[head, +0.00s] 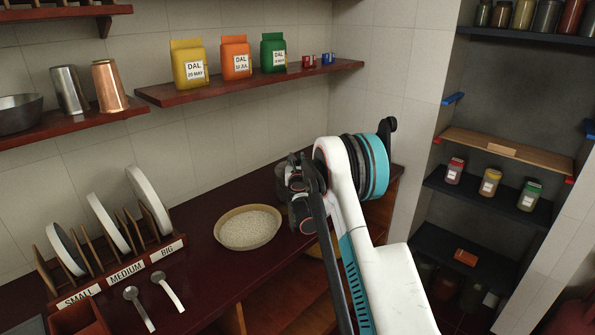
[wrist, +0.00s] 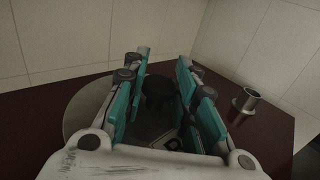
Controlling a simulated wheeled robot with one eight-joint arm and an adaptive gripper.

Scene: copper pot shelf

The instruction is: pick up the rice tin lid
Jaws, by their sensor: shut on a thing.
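My gripper (head: 302,178) is over the dark red counter, at the end of my white arm. In the wrist view its teal fingers (wrist: 163,88) stand on both sides of a dark knob (wrist: 158,88), which I take to be that of the rice tin lid. A grey round edge (wrist: 76,112) shows beneath, left of the fingers; I cannot tell whether it is lid or tin. In the head view a grey tin (head: 282,184) is mostly hidden behind the gripper. Whether the lid sits on the tin or is raised is hidden.
A bowl of rice (head: 248,229) stands left of the gripper. A steel cup (wrist: 246,99) stands to the right in the wrist view. The tiled wall is close behind. A plate rack (head: 125,262) and two spoons (head: 150,298) are at the left. DAL packets (head: 236,58) stand on the shelf above.

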